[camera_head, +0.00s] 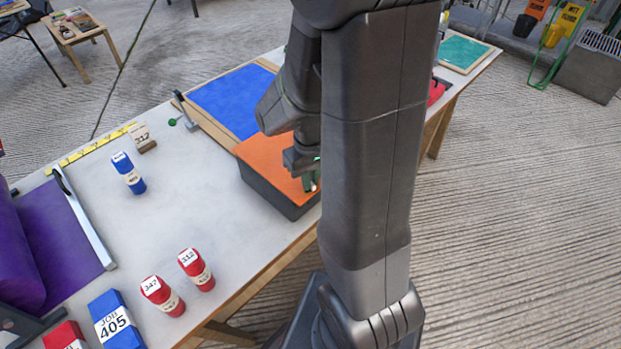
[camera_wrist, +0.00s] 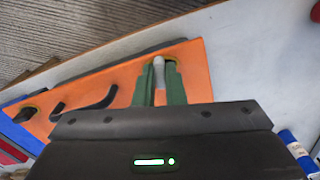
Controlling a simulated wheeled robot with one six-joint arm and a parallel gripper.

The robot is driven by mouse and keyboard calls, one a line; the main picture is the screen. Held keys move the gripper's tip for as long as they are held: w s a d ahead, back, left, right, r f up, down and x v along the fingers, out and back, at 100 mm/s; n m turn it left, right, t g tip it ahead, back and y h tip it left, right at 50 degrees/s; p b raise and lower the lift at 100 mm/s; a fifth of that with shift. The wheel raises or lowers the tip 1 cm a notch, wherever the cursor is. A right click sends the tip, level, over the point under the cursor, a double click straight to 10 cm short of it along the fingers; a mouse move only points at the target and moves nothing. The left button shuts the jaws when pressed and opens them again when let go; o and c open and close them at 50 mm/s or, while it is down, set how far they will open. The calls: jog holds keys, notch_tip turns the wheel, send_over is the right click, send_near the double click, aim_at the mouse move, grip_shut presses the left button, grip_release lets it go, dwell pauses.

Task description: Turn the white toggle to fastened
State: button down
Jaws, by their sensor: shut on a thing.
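The white toggle (camera_wrist: 159,68) shows in the wrist view as a pale rounded bar near one end of an orange panel (camera_wrist: 120,92). My gripper (camera_wrist: 160,74) has its two green fingers on either side of the toggle and is shut on it. The toggle's base and its exact angle are partly hidden by the fingers. In the head view the orange panel (camera_head: 262,158) tops a dark box on the table. There my arm hides the toggle, and only a bit of my green gripper (camera_head: 311,180) shows.
Black straps (camera_wrist: 100,98) lie on the orange panel. A blue panel (camera_head: 232,100) adjoins the box. The table's middle is clear.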

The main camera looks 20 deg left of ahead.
jog(key=shift+n, duration=1.6)
jog(key=c, duration=1.5)
grip_release()
notch_tip(320, 180, up, 14)
jog(key=shift+p, duration=0.3)
jog(key=shift+f, duration=0.15)
notch_tip(320, 180, down, 14)
jog(key=shift+r+b, duration=0.15)
jog(key=shift+b, duration=0.25)
